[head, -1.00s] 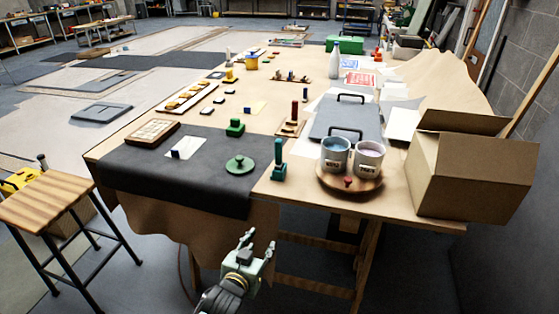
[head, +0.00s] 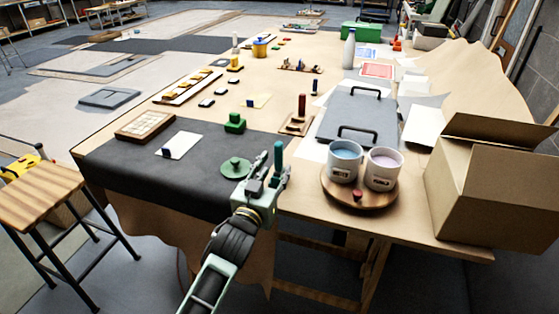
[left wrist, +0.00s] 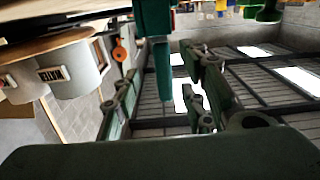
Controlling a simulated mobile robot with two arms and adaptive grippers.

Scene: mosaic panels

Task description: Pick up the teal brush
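The teal brush (head: 278,156) stands upright at the near edge of the table, left of the round wooden board with two cups. My left gripper (head: 268,168) is right at it in the head view and hides its lower part. In the left wrist view, which is upside down, the brush (left wrist: 162,62) shows between the two fingers of my left gripper (left wrist: 163,75). Gaps show on both sides of it, so the fingers are open and not closed on it. My right gripper is not in view.
A wooden board (head: 335,197) with a blue-paint cup (head: 344,161) and a lilac-paint cup (head: 383,169) stands close to the right. A round green piece (head: 235,168) lies on the dark mat (head: 115,172) to the left. A cardboard box (head: 490,195) stands at the right.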

